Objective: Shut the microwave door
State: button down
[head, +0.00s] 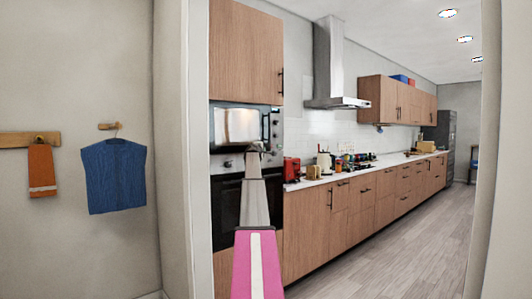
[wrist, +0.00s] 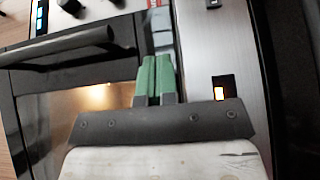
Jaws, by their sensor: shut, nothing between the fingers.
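The microwave (head: 236,126) is built into the tall wood cabinet in the head view, above a dark oven. Its reflective door faces me, with a control strip along its right side. I cannot tell whether the door is fully shut or ajar. My arm reaches up toward it, and my gripper (wrist: 157,62) is small and unclear at the arm's far end in the head view. In the wrist view its green fingers are together and empty, close to an appliance front. A dark bar handle (wrist: 65,45) lies left of the fingers. I cannot tell which appliance it belongs to.
The oven (head: 228,205) is below the microwave. A red appliance (head: 291,169) stands on the counter to the right. A door frame (head: 199,150) borders the left, near a blue garment (head: 117,177). The floor (head: 405,250) on the right is clear.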

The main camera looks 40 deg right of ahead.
jog(key=w, duration=0.7)
jog(key=shift+d+r, duration=0.2)
jog(key=shift+w, duration=0.3)
jog(key=s+d, duration=0.1)
jog(key=s, duration=1.5)
jog(key=shift+f, duration=0.2)
jog(key=s+a+f+m+g+y, duration=0.2)
jog(key=a+f+m+y, duration=0.15)
jog(key=a+f, duration=2)
jog(key=s+a+f+m+g+y, duration=0.15)
jog(key=s+a+f, duration=0.25)
jog(key=a+f, duration=0.55)
jog(key=s+a+f+g+y, duration=0.1)
jog(key=s+a+f+y, duration=0.2)
jog(key=a+f, duration=0.6)
jog(key=s+a+f+g+y, duration=0.2)
jog(key=s+a+f, duration=0.5)
jog(key=s+a, duration=0.3)
jog(key=s+a+f+m+g+y, duration=0.1)
jog(key=s+a+f+g+y, duration=0.1)
jog(key=s+a+f, duration=0.5)
jog(key=s+a+f+m+g+y, duration=0.1)
jog(key=s+a+f+g+y, duration=0.1)
jog(key=s+a+f, duration=0.5)
jog(key=s+a, duration=0.6)
jog(key=s, duration=0.2)
jog(key=shift+s+a, duration=0.25)
jog(key=shift+a, duration=0.05)
